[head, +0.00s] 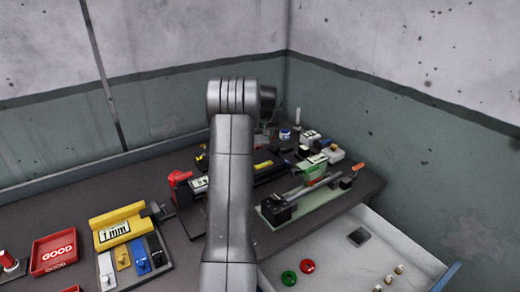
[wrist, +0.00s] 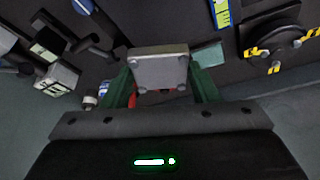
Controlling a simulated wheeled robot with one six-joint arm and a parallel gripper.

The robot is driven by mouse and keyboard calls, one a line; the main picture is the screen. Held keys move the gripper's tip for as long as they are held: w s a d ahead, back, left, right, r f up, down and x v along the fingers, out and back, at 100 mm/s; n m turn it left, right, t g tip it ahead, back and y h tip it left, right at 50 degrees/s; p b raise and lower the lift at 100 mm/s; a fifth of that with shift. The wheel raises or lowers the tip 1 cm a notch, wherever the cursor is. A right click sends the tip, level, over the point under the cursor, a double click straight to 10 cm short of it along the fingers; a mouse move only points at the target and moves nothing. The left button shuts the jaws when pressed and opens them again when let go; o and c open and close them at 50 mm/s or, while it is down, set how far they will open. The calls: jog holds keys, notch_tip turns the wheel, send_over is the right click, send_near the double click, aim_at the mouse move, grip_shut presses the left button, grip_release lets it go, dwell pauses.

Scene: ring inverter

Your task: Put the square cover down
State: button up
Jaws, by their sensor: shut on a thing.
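The square cover (wrist: 158,70) is a grey plate with a round bolt head near each visible corner. In the wrist view it sits between the two green fingers of my gripper (wrist: 160,84), which is shut on it. The dark bench top shows beyond the cover, and I cannot tell the height between them. Something red shows just below the cover, mostly hidden. In the head view my own arm blocks the cover and the gripper fingers.
In the head view, a yellow block labelled "1 mm" (head: 118,228) and a red "GOOD" tray (head: 54,252) are on the left. A green-based fixture (head: 310,200) and several small items crowd the bench at right. An open drawer (head: 340,262) holds red and green rings.

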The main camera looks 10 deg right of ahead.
aim_at(261, 155)
jog(key=shift+f+p, duration=0.6)
jog(key=shift+f, duration=2.8)
jog(key=shift+f, duration=0.25)
jog(key=o, duration=1.1)
jog(key=shift+r, duration=0.1)
jog(key=shift+r, duration=0.25)
jog(key=b+v, duration=0.2)
jog(key=v, duration=1)
jog(key=shift+s+f, duration=0.1)
